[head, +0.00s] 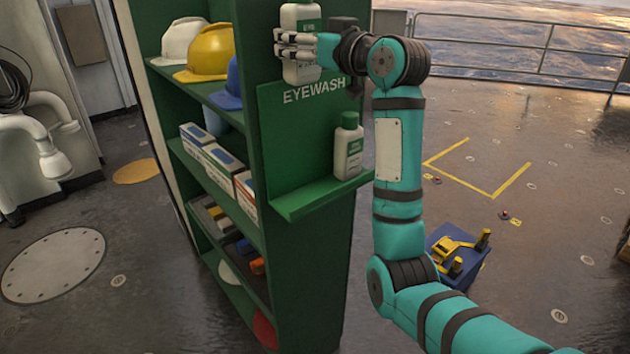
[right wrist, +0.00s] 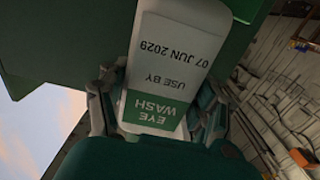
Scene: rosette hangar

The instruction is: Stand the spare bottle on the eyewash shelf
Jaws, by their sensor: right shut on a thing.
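My right gripper (head: 291,44) is shut on the spare bottle (head: 300,72), white with a green label. It holds the bottle roughly upright, high in front of the green EYEWASH board and well above the eyewash shelf (head: 298,205). In the right wrist view the bottle (right wrist: 168,62) sits between the fingers (right wrist: 155,105), its label reading EYE WASH and USE BY 07 JUN 2029. Another white bottle with a green cap (head: 348,150) stands upright at the shelf's right end. The left part of the shelf is bare. My left gripper is out of view.
The green cabinet (head: 308,290) carries hard hats (head: 209,53), boxes (head: 222,166) and small items on its left-side shelves. A blue box with yellow handles (head: 452,266) stands on the deck behind my right arm. Open deck lies right, with a railing (head: 520,42) beyond.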

